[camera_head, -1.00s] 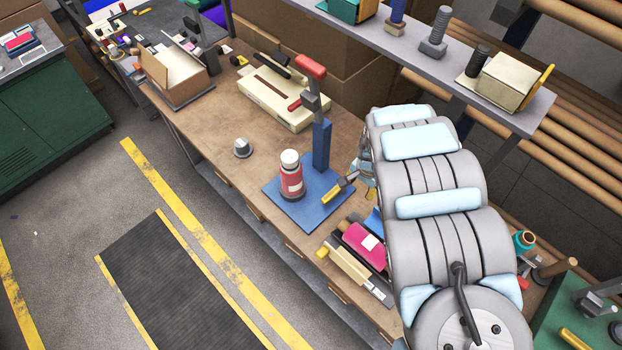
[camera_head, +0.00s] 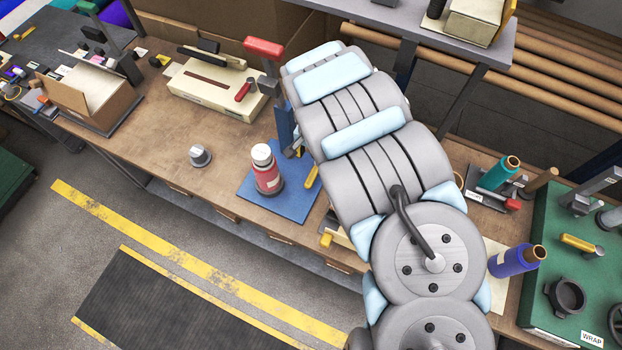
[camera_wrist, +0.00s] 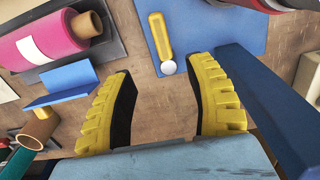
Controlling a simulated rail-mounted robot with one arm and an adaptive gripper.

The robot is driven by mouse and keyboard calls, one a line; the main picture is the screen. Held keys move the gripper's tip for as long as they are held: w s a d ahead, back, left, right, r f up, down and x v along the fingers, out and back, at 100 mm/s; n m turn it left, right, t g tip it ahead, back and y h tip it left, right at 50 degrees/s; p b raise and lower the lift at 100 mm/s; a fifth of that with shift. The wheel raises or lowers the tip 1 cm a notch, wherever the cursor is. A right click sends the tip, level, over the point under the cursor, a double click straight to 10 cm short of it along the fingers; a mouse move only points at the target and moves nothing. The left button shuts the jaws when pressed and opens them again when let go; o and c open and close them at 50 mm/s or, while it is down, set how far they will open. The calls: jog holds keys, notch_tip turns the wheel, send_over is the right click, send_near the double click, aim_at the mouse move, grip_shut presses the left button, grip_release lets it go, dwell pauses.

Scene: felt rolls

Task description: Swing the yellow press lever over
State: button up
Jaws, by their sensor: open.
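The yellow lever (camera_head: 312,179) lies over the right edge of the blue press base (camera_head: 280,205), partly hidden by my arm. I see no contact. My gripper is hidden in the head view. A red-and-white bottle-like part (camera_head: 267,170) stands upright on the base.
A blue upright (camera_head: 284,122) rises behind the base, below a red handle (camera_head: 263,48). In the wrist view a pink roll (camera_wrist: 45,42) and a blue bracket (camera_wrist: 65,83) lie left. A grey knob (camera_head: 200,156) stands on open bench. Another yellow-handled tool (camera_head: 580,243) is on the green board.

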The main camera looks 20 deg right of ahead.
aim_at(311, 177)
jog(key=shift+f+b, duration=0.4)
jog(key=shift+f, duration=6.45)
grip_shut()
jog(key=shift+a, duration=0.1)
